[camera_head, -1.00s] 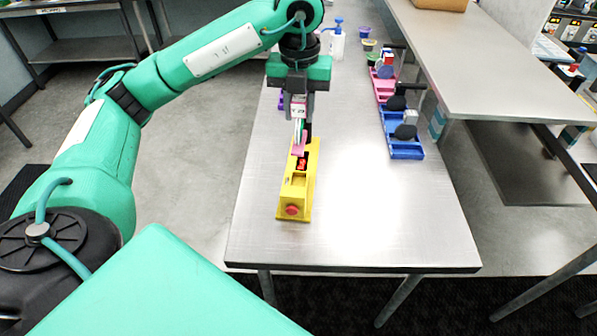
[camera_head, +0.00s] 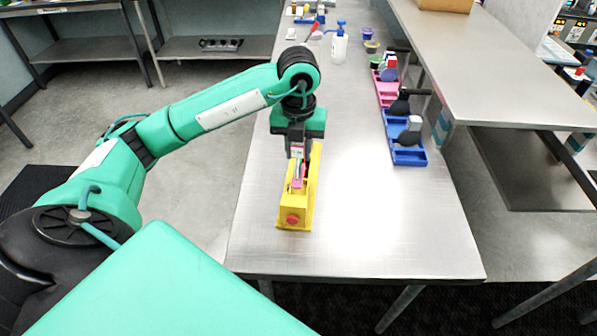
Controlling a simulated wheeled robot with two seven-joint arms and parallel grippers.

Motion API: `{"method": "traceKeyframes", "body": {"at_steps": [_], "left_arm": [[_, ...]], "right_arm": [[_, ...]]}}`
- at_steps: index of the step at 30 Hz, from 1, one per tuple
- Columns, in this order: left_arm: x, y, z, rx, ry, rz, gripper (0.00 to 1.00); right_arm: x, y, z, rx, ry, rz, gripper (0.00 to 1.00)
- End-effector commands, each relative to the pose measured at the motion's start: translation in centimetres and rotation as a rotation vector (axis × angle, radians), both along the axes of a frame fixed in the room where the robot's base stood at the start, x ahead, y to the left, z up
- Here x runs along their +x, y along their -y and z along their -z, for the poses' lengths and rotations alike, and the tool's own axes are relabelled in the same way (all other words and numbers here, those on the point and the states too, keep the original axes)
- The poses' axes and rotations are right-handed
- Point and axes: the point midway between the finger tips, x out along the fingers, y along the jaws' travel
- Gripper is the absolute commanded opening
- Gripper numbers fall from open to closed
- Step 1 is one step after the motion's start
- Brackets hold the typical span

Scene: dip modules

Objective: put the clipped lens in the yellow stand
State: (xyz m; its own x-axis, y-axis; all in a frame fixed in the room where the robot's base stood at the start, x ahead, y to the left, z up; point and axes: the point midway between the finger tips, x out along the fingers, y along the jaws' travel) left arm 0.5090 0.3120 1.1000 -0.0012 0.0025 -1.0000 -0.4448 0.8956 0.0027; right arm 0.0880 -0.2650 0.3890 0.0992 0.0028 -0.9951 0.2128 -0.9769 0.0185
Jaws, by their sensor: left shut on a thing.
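The yellow stand (camera_head: 308,208) sits on the metal table, with a red knob on its near end. My left gripper (camera_head: 298,163) is directly above it, pointing down. It is shut on the clipped lens (camera_head: 297,182), a small piece with pink and whitish parts showing below the fingers. The lower end of the piece is at the stand's open top. I cannot tell whether it touches the bottom of the slot. The gripper hides the far part of the stand. My right gripper is not in view.
A blue tray (camera_head: 407,157) and a pink tray (camera_head: 387,97) with dark-handled items stand at the table's right edge. A white wash bottle (camera_head: 339,47) with a blue top and small cups are farther back. The table front right of the stand is clear.

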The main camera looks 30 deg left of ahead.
Motion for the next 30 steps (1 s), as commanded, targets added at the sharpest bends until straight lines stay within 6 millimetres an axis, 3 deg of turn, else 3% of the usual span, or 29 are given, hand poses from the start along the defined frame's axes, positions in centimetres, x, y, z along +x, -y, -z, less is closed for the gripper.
{"method": "traceKeyframes", "body": {"at_steps": [3, 7, 13, 19, 30], "left_arm": [[-0.1, 0.0, 2.3, 0.0, -0.004, -0.001, 0.0], [0.0, 0.0, 3.7, 0.0, -0.001, 0.0, 0.0], [-0.1, 0.0, 5.2, 0.0, -0.003, -0.001, 0.0], [0.0, 0.0, 8.1, -0.001, -0.003, -0.001, 0.0], [0.0, 0.0, 8.9, 0.0, 0.001, 0.0, 0.0]], "right_arm": [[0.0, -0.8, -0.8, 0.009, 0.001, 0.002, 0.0], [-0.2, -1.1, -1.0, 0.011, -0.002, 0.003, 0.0], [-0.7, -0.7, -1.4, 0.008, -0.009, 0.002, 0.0], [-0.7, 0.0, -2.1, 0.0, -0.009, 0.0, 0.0], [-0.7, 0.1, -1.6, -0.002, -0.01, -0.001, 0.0]]}}
